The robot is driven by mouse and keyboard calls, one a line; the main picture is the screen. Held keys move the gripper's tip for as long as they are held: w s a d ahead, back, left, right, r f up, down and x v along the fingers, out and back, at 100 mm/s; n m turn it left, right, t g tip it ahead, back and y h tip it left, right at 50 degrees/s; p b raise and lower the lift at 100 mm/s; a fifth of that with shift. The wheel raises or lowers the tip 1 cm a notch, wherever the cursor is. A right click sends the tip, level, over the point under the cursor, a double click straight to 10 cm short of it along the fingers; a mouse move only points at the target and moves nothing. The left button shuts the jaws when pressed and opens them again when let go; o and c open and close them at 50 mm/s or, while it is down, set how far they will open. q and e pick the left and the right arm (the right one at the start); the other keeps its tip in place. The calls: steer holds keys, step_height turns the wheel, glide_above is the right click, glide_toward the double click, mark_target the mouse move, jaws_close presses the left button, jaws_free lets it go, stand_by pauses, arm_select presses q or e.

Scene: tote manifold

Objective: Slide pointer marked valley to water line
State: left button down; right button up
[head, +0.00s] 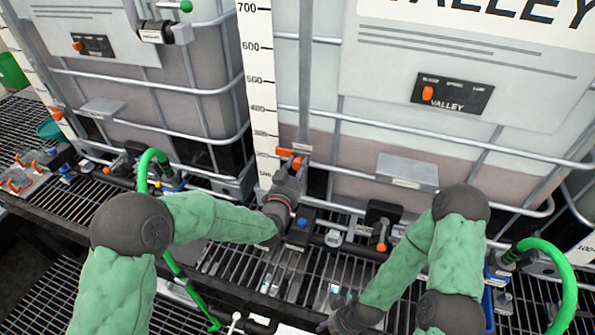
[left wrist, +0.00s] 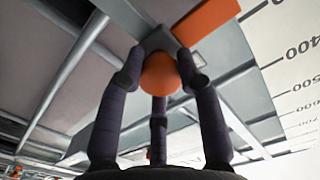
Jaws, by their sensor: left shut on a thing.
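The Valley tote's white scale strip (head: 259,75) runs down its left edge. The orange pointer (head: 286,152) sits low on it, a little below the 300 mark in the head view. In the left wrist view the orange pointer (left wrist: 207,20) shows beside a round orange knob (left wrist: 160,74). My left gripper (left wrist: 160,85) has its dark fingers closed around this knob. The Valley tote (head: 365,148) holds pinkish liquid; its upper edge looks slightly higher than the pointer. My right gripper (head: 345,318) is low at the front, away from the pointer; its fingers are unclear.
A VALLEY label panel (head: 452,94) is on the tote front. Another tote (head: 170,100) with its own orange pointer (head: 56,113) stands at left. Metal cage bars, a grey plate (head: 407,171), valves and green hoses (head: 566,270) crowd the grated shelf.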

arm_select(q)
step_height(320, 180, up, 4)
steer(key=c, duration=0.8)
jaws_free()
steer(key=shift+a, duration=0.1)
steer(key=shift+f, duration=0.1)
steer(key=v, duration=1.2)
